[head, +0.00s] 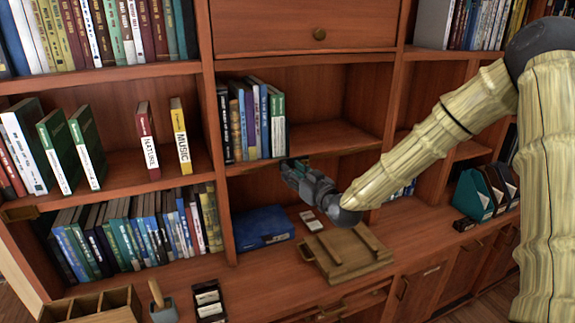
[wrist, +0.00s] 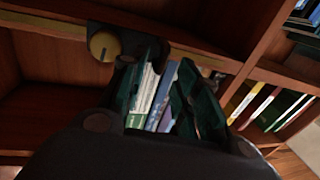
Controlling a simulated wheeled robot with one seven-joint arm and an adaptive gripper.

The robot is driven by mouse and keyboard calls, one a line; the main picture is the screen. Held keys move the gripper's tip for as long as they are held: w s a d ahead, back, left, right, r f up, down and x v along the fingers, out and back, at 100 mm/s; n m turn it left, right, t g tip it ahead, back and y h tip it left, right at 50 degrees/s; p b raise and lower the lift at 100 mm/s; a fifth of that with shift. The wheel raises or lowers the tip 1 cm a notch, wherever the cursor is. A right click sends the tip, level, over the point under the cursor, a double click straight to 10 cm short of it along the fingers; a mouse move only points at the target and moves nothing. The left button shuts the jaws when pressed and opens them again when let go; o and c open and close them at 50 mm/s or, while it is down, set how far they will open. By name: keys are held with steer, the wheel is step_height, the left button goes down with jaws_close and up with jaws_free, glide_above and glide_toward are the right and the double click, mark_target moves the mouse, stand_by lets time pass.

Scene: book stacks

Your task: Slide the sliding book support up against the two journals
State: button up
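A dark bracket with a round brass knob (wrist: 103,46), which looks like the sliding book support, sits at a shelf edge in the wrist view, just beyond my gripper. I cannot tell which books are the two journals; a red NATURE book (head: 147,140) and yellow MUSIC book (head: 181,135) stand on the left shelf.
An upright divider (head: 210,120) separates the left and middle bays. The middle shelf is bare right of its books. Below are a blue box (head: 262,228) and a wooden press-like box (head: 345,252) on the counter.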

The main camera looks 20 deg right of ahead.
steer(key=shift+p+x, duration=0.65)
steer(key=shift+x, duration=1.3)
jaws_close()
